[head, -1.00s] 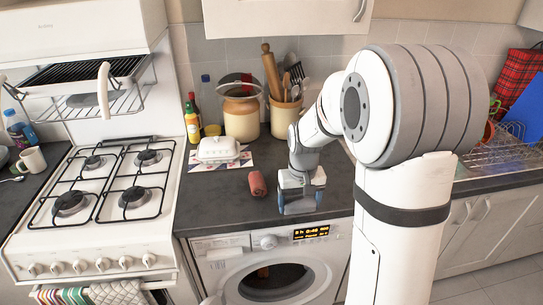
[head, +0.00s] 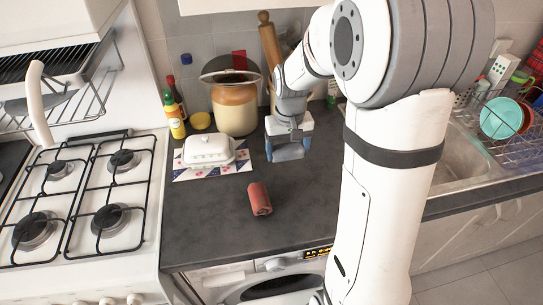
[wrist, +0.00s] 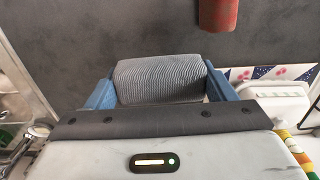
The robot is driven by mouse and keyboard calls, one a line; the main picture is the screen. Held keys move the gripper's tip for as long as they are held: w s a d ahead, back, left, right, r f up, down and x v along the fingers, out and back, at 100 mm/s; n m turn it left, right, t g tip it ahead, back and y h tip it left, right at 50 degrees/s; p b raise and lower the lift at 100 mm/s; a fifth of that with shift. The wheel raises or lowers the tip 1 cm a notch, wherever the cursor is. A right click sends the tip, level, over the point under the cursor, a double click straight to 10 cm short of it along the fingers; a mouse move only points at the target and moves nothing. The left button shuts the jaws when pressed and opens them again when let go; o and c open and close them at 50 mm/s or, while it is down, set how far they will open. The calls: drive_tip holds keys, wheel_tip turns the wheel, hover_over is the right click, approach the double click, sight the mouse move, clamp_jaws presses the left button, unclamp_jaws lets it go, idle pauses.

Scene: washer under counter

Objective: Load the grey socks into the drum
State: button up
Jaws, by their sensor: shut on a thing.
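The grey socks (wrist: 158,80), a ribbed grey roll, sit between the two blue fingers of my gripper (wrist: 160,85) in the wrist view. In the head view my gripper (head: 287,152) is over the back part of the counter, right of the white butter dish, shut on the grey socks. Their height above the counter is hard to tell. The washer (head: 225,277) stands under the counter front. The top of its round drum opening (head: 280,288) shows at the bottom edge; the rest is cut off.
A red-brown roll (head: 260,198) lies on the counter (head: 205,225), also in the wrist view (wrist: 217,14). The butter dish (head: 208,150), a large jar (head: 235,108) and bottles stand behind. A gas hob (head: 80,200) is left, a sink (head: 455,150) right.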

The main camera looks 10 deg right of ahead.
drive_tip(key=shift+w+f, duration=0.2)
drive_tip(key=shift+f, duration=0.05)
wheel_tip(320, 180, down, 10)
drive_tip(key=shift+d+r+p, duration=0.1)
drive_tip(key=shift+r+p, duration=0.15)
drive_tip(key=shift+p, duration=0.55)
drive_tip(key=shift+f, duration=0.2)
drive_tip(key=o, duration=1)
drive_tip(key=shift+r, duration=0.1)
